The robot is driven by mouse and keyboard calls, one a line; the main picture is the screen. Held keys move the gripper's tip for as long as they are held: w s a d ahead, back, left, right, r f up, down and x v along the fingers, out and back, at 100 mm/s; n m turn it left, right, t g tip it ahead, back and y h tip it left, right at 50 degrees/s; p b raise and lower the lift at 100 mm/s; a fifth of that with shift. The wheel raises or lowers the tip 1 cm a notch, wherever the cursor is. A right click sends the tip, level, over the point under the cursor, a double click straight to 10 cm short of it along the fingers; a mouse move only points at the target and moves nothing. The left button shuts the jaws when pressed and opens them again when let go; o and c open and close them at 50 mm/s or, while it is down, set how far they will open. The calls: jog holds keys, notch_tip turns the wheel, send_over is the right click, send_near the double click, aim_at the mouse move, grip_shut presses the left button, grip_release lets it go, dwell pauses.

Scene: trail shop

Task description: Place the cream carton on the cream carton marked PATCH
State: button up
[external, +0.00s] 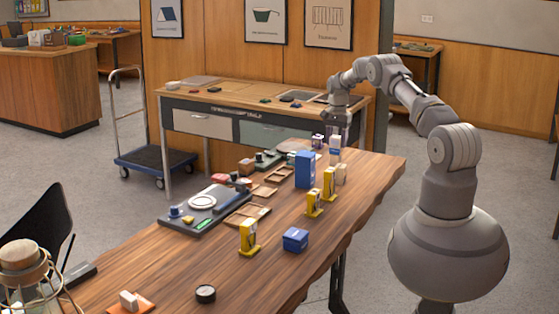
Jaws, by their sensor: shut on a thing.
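My gripper (336,134) is small in the external view, pointing down over the far right end of the wooden table. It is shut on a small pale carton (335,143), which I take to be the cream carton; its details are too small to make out. A cream carton (341,174) stands on the table just below and slightly right of it. Another small cream carton (129,301) is at the near left, on an orange piece. I cannot read the PATCH mark on any of them.
A tall blue box (305,169) and yellow holders (329,184) stand close in front of my gripper. A low blue box (295,240) and a black round tin (205,294) lie nearer. Trays (248,214) line the table's left side.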

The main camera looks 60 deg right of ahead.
aim_at(337, 137)
jog(key=shift+f, duration=0.1)
jog(key=o, duration=1)
jog(key=shift+o, duration=0.2)
notch_tip(337, 137, up, 12)
jog(key=p, duration=0.3)
jog(key=shift+r, duration=0.2)
